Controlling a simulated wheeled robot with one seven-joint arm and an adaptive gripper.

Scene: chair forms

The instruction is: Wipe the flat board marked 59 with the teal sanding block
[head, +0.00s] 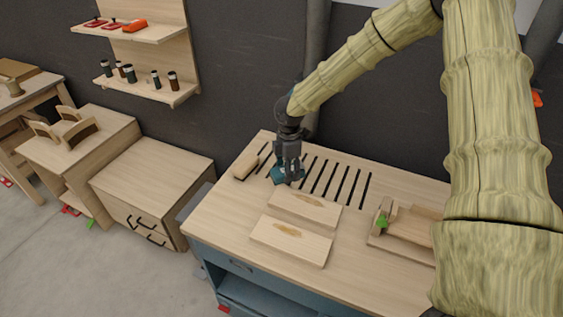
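My gripper (290,170) points down at the back of the workbench. The teal sanding block (277,176) is right at its fingertips, partly hidden by them. I cannot tell whether the fingers are closed on the block or only around it. Two flat pale boards lie just in front: a farther board (321,215) and a nearer board (291,251). Each has a brownish patch near its middle. No number is legible on either, so I cannot tell which is 59.
The workbench (213,218) has a row of dark slots along its back. A small wooden block (246,166) lies left of my gripper. A wooden jig (401,229) with a green part stands at the right. A drawer cabinet (150,179) stands left. Bare benchtop surrounds the boards.

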